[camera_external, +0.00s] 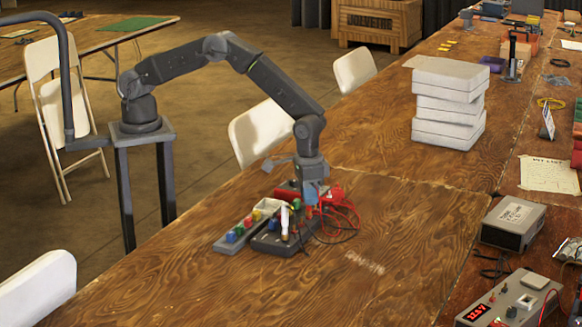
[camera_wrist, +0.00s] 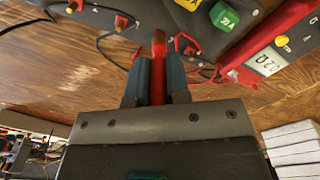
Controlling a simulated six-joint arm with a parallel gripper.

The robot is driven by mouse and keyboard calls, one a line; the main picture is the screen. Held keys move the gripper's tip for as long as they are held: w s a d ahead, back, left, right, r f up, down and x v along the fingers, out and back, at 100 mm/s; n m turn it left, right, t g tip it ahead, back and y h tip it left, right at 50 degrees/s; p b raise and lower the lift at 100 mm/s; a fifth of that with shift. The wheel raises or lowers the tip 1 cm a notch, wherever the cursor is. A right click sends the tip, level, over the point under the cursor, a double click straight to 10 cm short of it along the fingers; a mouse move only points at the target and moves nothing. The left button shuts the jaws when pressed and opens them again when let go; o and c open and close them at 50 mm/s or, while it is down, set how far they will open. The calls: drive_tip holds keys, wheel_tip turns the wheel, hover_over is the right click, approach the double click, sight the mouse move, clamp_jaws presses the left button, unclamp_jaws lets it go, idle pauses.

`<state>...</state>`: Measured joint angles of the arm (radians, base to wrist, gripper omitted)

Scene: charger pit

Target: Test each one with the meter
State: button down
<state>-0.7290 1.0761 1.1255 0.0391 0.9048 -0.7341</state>
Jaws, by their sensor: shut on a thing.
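My gripper (camera_wrist: 158,78) is shut on a red probe (camera_wrist: 159,44), which stands out beyond the two fingertips in the wrist view. In the external view my gripper (camera_external: 311,196) is low over the near table, beside a red meter (camera_external: 287,191). The red meter also shows in the wrist view (camera_wrist: 288,28), with a light display and a yellow button. A light grey tray (camera_external: 225,245) holds several small coloured pieces. A dark grey block (camera_external: 272,245) with an upright white piece (camera_external: 285,222) stands beside it. A green piece (camera_wrist: 224,16) shows in the wrist view. Whether the probe touches anything is unclear.
Red and black leads (camera_external: 345,218) loop on the wood right of my gripper. A stack of white boxes (camera_external: 448,105) stands farther back. A dark box (camera_external: 512,222) and a grey instrument with red digits (camera_external: 510,300) sit at right. Bare wood lies in front.

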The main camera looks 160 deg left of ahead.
drive_tip(key=c, duration=1)
unclamp_jaws()
drive_tip(key=shift+f, duration=0.1)
drive_tip(key=shift+o, duration=0.4)
drive_tip(key=shift+o, duration=1.2)
drive_tip(key=shift+r, duration=3.8)
